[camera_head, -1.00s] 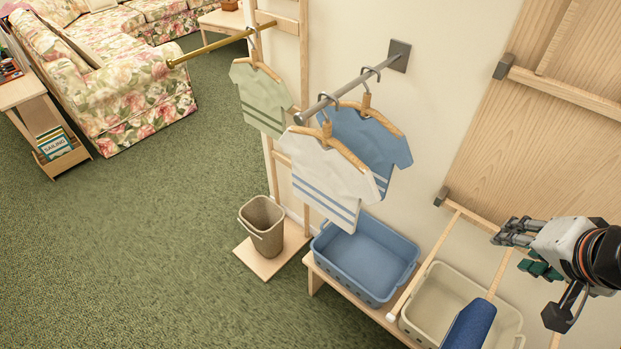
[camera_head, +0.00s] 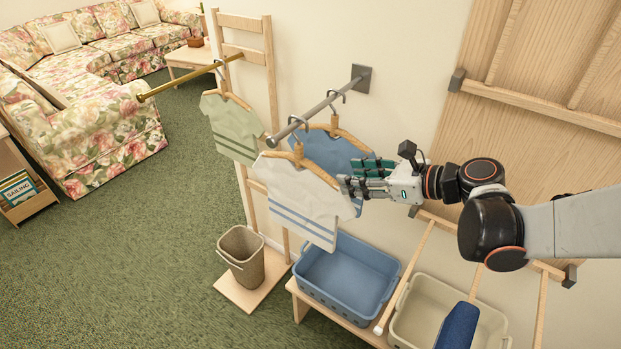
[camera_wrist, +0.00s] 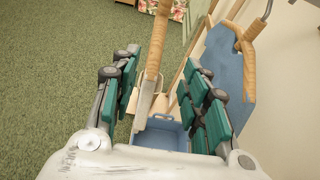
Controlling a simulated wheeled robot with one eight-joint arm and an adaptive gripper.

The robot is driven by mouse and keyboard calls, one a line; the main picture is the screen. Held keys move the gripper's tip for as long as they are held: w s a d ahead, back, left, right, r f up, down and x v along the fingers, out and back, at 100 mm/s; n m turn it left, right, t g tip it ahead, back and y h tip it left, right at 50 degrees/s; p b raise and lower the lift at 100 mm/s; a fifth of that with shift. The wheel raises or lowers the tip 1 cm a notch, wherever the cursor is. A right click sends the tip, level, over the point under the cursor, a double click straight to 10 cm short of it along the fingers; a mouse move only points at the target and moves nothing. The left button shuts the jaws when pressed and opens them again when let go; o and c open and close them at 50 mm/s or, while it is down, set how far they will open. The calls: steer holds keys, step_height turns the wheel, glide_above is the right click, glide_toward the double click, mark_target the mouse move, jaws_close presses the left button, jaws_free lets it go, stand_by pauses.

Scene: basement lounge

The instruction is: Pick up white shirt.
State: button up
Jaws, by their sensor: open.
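The white shirt (camera_head: 297,203) with blue stripes near its hem hangs on a wooden hanger from the grey wall rod. My gripper (camera_head: 352,187) is open at the shirt's right sleeve edge, with its fingertips overlapping that edge in the head view. In the wrist view, the shirt (camera_wrist: 143,104) shows edge-on as a narrow strip below its hanger (camera_wrist: 155,48), between the two open fingers (camera_wrist: 163,75). I cannot tell whether the fingers touch it. Its broad faces are mostly hidden there.
A blue shirt (camera_head: 335,152) hangs close behind, right of the fingers in the wrist view (camera_wrist: 230,65). A green shirt (camera_head: 231,125) hangs on a brass rod (camera_head: 190,79). Below are a blue basket (camera_head: 345,275), a beige basket (camera_head: 420,318) and a bin (camera_head: 241,255).

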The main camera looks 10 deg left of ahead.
steer(key=b, duration=0.2)
glide_toward(306, 174)
steer(key=x, duration=0.4)
steer(key=shift+w+f, duration=0.2)
steer(key=shift+w, duration=0.1)
steer(key=x, duration=0.1)
steer(key=b+x, duration=0.1)
steer(key=x, duration=0.1)
steer(key=b+x, duration=0.1)
steer(key=x, duration=0.1)
steer(key=shift+s+a, duration=0.2)
steer(key=shift+a, duration=0.1)
steer(key=shift+r, duration=0.1)
jaws_close()
